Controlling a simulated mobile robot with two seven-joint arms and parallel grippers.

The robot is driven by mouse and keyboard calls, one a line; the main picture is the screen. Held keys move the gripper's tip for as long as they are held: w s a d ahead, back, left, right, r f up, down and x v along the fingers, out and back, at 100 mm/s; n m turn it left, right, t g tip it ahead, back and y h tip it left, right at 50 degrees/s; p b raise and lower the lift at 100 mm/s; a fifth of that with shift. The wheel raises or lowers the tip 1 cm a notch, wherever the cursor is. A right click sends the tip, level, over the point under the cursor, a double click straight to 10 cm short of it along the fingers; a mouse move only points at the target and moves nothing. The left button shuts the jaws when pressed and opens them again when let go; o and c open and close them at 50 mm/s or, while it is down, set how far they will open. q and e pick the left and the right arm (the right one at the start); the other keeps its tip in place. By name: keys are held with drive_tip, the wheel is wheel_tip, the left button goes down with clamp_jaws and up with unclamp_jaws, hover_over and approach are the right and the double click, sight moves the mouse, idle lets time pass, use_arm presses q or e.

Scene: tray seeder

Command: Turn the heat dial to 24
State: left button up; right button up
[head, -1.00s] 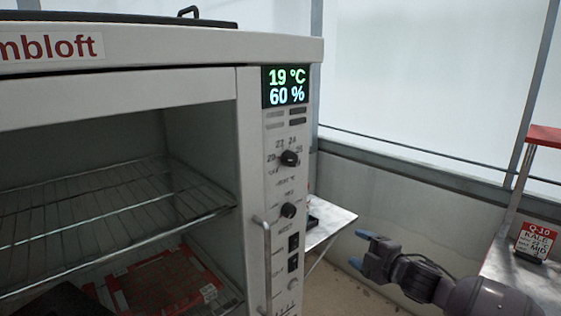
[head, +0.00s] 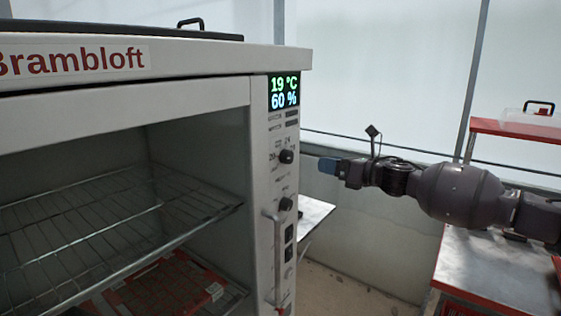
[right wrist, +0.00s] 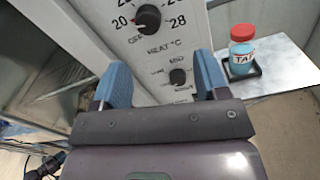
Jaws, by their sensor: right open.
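The black heat dial (head: 286,157) sits on the cabinet's front control strip, below a display (head: 284,93) reading 19 °C and 60 %. In the right wrist view the heat dial (right wrist: 148,18) shows near the top, with marks 20 and 28 beside it and "HEAT °C" below. A second, mist dial (head: 286,204) is beneath it. My right gripper (head: 322,166) is open and empty, level with the heat dial and a short way to its right, apart from it. In the right wrist view its blue fingertips (right wrist: 160,78) are spread below the dial. My left gripper is not in view.
The open cabinet (head: 130,98) has wire shelves (head: 110,215) and a vertical door handle (head: 273,255). A small metal table behind carries a red-capped jar (right wrist: 242,50). Free space lies between cabinet and bench.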

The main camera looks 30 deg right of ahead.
sight(291, 158)
drive_tip(key=w+a+n, duration=0.1)
drive_tip(key=w, duration=0.1)
drive_tip(key=w+a+n, duration=0.2)
drive_tip(key=w+a+n+y, duration=0.1)
drive_tip(key=w+a, duration=0.1)
drive_tip(key=w, duration=0.1)
drive_tip(key=shift+w+n+p, duration=0.1)
drive_tip(key=shift+n+p, duration=0.3)
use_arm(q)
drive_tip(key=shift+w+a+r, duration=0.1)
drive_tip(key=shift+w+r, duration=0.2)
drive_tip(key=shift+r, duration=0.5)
use_arm(e)
drive_tip(key=shift+x, duration=1.15)
drive_tip(key=shift+c, duration=0.2)
drive_tip(key=c, duration=0.9)
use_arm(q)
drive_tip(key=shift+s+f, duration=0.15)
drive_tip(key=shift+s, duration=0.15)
